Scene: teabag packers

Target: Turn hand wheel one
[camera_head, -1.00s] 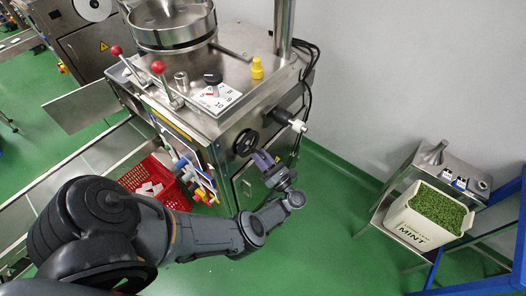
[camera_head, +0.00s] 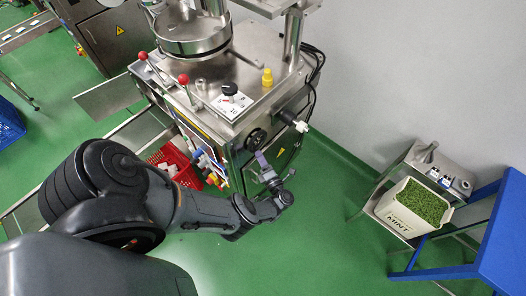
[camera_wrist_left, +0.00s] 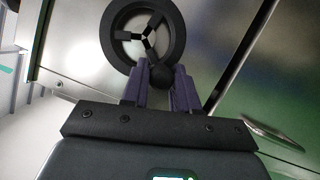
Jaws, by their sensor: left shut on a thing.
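Hand wheel one, a small black wheel (camera_head: 255,139) with spokes, sits on the front side of the steel packing machine (camera_head: 228,120). It also shows at the top of the left wrist view (camera_wrist_left: 119,20). My left gripper (camera_head: 262,158) reaches up to the wheel from below. In the left wrist view its purple fingers (camera_wrist_left: 163,80) are shut on the dark round knob (camera_wrist_left: 163,74) at the wheel's lower rim. The finger tips partly hide the knob. My right gripper is not seen.
A red crate (camera_head: 180,163) stands on the floor left of the machine. Red-knobbed levers (camera_head: 183,79) and a dial (camera_head: 230,88) are on the machine's top. A white mint bin (camera_head: 412,207) stands at right by a blue table (camera_head: 500,235). Green floor is open between.

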